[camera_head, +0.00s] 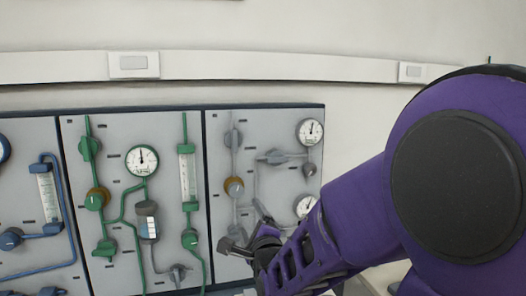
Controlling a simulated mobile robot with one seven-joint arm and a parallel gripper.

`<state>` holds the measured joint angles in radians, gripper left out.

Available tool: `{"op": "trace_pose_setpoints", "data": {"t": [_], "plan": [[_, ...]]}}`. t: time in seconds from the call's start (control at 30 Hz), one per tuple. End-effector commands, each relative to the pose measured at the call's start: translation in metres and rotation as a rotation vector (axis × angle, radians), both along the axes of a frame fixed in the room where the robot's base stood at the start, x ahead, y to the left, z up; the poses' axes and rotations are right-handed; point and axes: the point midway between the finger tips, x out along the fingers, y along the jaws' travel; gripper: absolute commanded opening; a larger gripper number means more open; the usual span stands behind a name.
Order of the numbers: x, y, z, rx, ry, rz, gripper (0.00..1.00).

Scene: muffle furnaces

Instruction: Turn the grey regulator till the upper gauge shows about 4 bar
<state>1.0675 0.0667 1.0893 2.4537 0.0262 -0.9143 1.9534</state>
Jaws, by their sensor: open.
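The upper gauge (309,132) is a round white dial at the top right of the grey-piped panel (217,130). Its needle points roughly upward, but its numbers are too small to read. On the same panel are a brass-coloured knob (233,187), a grey fitting (275,157) and a small dark knob (310,169). I cannot tell which part is the grey regulator; it may be hidden behind my gripper. My gripper (246,229) is open in front of the lower part of this panel; I cannot tell whether it touches anything.
The green-piped panel (113,258) to the left carries a gauge (142,160), a flow tube (187,174) and several knobs. A blue-piped panel (20,265) is at the far left. My arm covers the right side.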

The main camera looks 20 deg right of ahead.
Motion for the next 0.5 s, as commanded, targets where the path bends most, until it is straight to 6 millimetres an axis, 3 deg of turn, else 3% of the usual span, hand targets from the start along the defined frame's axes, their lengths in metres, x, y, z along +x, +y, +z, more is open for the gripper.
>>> {"op": "trace_pose_setpoints", "data": {"t": [0.17,0.5], "plan": [[0.001,0.002,0.0002,-0.297,0.0,0.005,0.86],[0.0033,0.0021,0.0001,-1.129,-0.002,0.006,0.86]]}}
